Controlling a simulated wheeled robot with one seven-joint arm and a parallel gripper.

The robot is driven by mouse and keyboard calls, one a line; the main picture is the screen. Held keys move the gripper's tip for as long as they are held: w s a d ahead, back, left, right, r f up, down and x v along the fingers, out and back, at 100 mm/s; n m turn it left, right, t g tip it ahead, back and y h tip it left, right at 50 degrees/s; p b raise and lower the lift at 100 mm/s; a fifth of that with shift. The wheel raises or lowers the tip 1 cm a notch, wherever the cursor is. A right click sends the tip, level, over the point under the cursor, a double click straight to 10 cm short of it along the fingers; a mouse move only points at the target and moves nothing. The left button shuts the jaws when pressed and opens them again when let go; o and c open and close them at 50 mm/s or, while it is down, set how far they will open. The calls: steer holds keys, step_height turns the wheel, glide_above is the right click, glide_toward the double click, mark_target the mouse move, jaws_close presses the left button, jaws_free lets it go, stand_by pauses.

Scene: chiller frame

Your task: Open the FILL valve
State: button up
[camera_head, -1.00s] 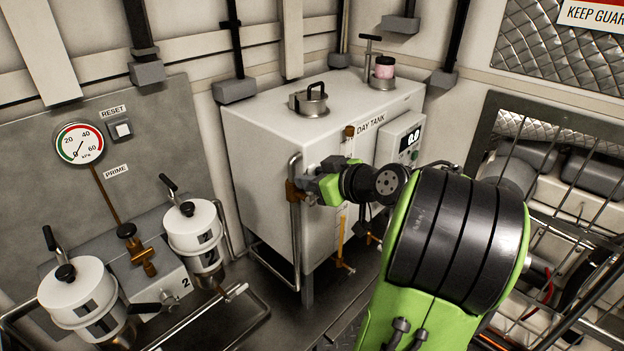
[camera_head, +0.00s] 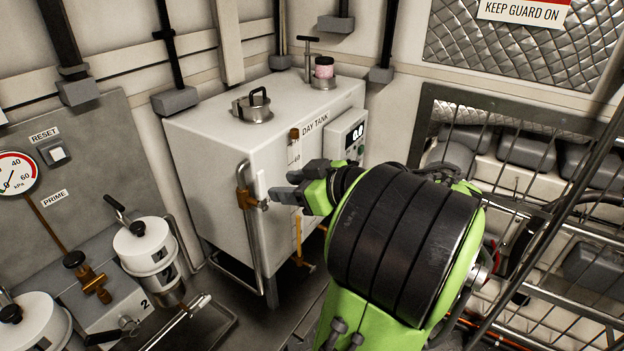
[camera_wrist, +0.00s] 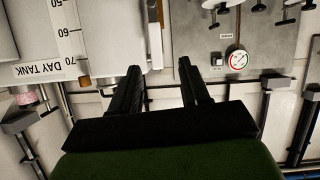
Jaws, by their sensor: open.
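A vertical steel pipe (camera_head: 253,240) stands at the front left edge of the white day tank (camera_head: 205,140). A brass fitting (camera_head: 243,199) with a pale, narrow part (camera_head: 262,188) sits on it; I can read no FILL label there. My gripper (camera_head: 278,185) is open and empty, with its fingers pointing left toward that fitting and seemingly a small gap short of it. In the wrist view the open fingers (camera_wrist: 160,72) also show, with the pipe (camera_wrist: 154,40) beyond, between them. The wrist picture is upside down. Contact with the fitting cannot be told.
A sight gauge with a brass lower valve (camera_head: 301,258) is on the tank front, below my gripper. A digital display (camera_head: 347,135) is to its right. Canisters (camera_head: 147,250) and a pressure gauge (camera_head: 14,174) are at left. A wire guard (camera_head: 540,200) stands close on the right.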

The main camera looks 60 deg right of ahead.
steer(key=p+v, duration=0.5)
steer(key=v, duration=0.2)
steer(key=shift+w, duration=0.15)
